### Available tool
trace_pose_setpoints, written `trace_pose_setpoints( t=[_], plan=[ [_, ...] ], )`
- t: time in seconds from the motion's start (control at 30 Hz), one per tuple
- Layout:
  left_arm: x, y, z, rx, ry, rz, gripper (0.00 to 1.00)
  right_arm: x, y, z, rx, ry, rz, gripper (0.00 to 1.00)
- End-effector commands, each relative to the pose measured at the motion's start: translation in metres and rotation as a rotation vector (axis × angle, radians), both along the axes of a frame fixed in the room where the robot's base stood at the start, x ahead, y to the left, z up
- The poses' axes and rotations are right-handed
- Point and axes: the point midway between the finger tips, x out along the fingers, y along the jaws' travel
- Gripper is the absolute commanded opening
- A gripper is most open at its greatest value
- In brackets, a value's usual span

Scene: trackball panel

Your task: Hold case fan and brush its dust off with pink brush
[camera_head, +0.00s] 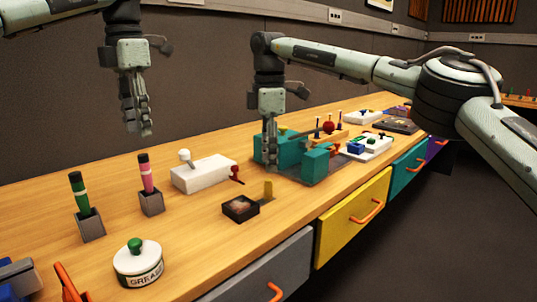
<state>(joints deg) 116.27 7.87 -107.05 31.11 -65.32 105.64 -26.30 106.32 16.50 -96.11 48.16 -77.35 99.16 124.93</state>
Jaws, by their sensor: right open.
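The pink brush (146,174) stands upright, black end up, in a grey block holder (151,203) on the left part of the bench. A small dark square frame with a brownish middle, which looks like the case fan (240,208), lies on the bench near its front edge. A yellow upright tab (268,191) stands beside it. My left gripper (146,130) hangs in the air, pointing down, above and behind the pink brush; its finger gap is unclear. My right gripper (270,162) is open, pointing down by the teal blocks, behind the fan and apart from it.
A green brush (79,190) stands in its own holder to the left. A white grease tin (138,262) sits in front. A white joystick box (203,173) is behind the fan. A teal vise-like fixture (315,163) stands right of it. Bare wood surrounds the fan's left side.

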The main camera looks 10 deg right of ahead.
Motion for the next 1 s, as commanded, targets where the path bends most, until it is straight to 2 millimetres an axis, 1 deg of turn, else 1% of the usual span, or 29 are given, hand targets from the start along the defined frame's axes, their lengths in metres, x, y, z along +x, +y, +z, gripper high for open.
trace_pose_setpoints(
  t=[0.17,0.3,0.5,0.63,0.9,1.0],
  plan=[
    [0.000,0.000,0.000,0.000,0.000,0.000,0.34,-0.002,-0.002,-0.023,-0.006,0.008,-0.004,0.42],
    [0.000,0.000,0.000,0.000,0.000,0.000,0.34,-0.001,-0.002,-0.045,-0.004,0.007,-0.003,0.42],
    [0.000,0.000,0.000,0.000,0.000,0.000,0.34,-0.001,-0.001,-0.069,-0.003,0.005,-0.002,0.42],
    [0.000,0.000,0.000,0.000,0.000,0.000,0.34,-0.001,-0.001,-0.075,-0.002,0.004,-0.002,0.42],
    [0.000,0.000,0.000,0.000,0.000,0.000,0.34,-0.001,-0.001,-0.076,-0.002,0.003,-0.002,0.42],
    [0.000,0.000,0.000,0.000,0.000,0.000,0.34,-0.001,-0.001,-0.076,-0.002,0.003,-0.002,0.30]
  ],
)
